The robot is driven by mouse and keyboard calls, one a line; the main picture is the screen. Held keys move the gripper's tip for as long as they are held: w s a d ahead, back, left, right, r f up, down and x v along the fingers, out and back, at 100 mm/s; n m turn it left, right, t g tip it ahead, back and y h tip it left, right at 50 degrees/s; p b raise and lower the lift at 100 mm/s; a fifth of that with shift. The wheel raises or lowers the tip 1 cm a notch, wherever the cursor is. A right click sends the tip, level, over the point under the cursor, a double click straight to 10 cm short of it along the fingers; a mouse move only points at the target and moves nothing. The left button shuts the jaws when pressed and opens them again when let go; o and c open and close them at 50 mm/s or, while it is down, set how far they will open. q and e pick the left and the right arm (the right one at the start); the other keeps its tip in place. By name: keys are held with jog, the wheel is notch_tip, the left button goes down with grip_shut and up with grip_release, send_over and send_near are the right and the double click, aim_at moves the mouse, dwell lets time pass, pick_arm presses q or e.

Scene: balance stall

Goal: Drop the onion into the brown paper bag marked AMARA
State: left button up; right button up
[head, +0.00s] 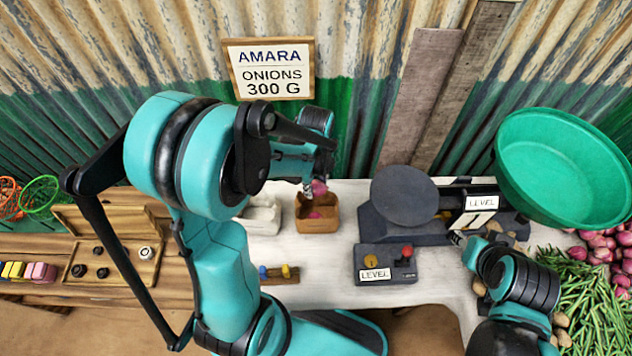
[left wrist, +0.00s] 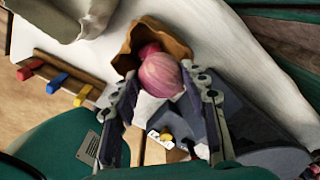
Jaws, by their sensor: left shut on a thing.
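My left gripper (head: 308,188) is shut on a pink-red onion (head: 319,188), held just above the open brown paper bag (head: 318,226). In the left wrist view this onion (left wrist: 160,75) sits between the two fingers of the left gripper (left wrist: 160,82), over the rim of the bag (left wrist: 178,46). Another onion (head: 315,215) lies inside the bag, partly hidden behind the held one in the left wrist view. No writing is readable on the bag; AMARA is on the sign (head: 270,70) behind it. My right gripper (head: 457,239) is beside the scale, its fingers too small to judge.
A dark scale (head: 403,236) with a round pan (head: 404,198) stands right of the bag. A LEVEL box with a red knob (head: 388,264) is in front. A pale bag (head: 261,215) is left of the brown one. A green basin (head: 565,168) is at right.

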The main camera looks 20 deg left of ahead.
aim_at(316, 186)
pick_arm(q)
jog(key=o, duration=1.2)
jog(key=shift+o, duration=0.2)
notch_tip(316, 186, up, 12)
jog(key=s+d+n+t+b, duration=0.2)
jog(key=s+n+t, duration=0.5)
jog(key=n, duration=1.4)
jog(key=shift+s+d, duration=0.4)
jog(key=shift+d, duration=0.15)
